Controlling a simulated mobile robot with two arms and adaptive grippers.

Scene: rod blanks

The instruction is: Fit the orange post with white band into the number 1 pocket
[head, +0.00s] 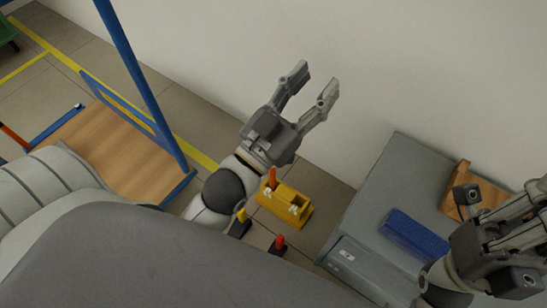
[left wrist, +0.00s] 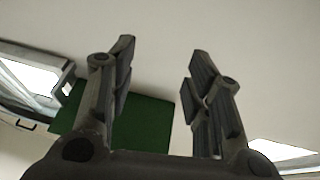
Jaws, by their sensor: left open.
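An orange post (head: 272,177) stands upright at the far left end of a yellow block (head: 284,208) in the head view. Small white marks show on the block, too small to read as numbers. I cannot make out a white band on the post. An open pocket seems to show near the block's right end. My left gripper (head: 316,82) is open and empty, raised above and beyond the block, its fingers pointing away from it. Its open fingers also show in the left wrist view (left wrist: 162,52). My right gripper (head: 510,235) is partly cut off at the right edge.
A yellow-topped piece (head: 242,215) and a red-topped piece (head: 280,241) are near the block. A grey cabinet (head: 375,188) bears a blue item (head: 414,233) and a wooden item (head: 460,200). A blue-framed wooden cart (head: 120,150) stands left. A wall is behind.

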